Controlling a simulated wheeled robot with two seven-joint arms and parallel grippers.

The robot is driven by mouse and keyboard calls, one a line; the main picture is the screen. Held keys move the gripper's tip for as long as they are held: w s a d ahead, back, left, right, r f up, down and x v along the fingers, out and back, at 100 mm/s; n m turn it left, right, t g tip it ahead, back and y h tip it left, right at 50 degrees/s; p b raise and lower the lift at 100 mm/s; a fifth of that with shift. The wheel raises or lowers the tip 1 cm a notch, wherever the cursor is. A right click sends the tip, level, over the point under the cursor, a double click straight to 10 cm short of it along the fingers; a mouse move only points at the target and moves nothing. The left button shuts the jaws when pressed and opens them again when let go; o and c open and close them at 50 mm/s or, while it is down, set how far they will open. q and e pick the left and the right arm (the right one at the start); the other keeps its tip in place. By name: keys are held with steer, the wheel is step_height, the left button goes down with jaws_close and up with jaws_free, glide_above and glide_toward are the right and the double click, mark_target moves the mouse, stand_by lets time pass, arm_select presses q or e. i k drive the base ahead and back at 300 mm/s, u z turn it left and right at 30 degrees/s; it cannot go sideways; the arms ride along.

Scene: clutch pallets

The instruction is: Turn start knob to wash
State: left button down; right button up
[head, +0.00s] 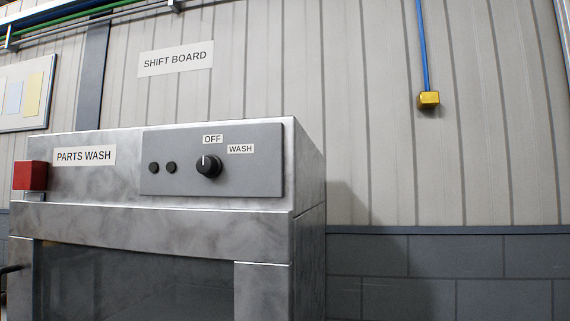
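The start knob (208,166) is a round black dial on the grey control panel (255,180) of the metal parts washer (180,222). Its white pointer line stands upright, toward the OFF label (213,139) just above it. The WASH label (240,149) sits above and to the right of the knob. Neither of my grippers shows in the head view, and nothing touches the knob.
A red block (30,175) sticks out at the washer's left edge. A yellow box (428,99) hangs on a blue cable at right. The space right of the washer looks clear before the wall.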

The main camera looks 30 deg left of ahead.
mark_target(210, 166)
steer(key=z, duration=1.85)
steer(key=k, duration=1.05)
steer(key=u, duration=1.65)
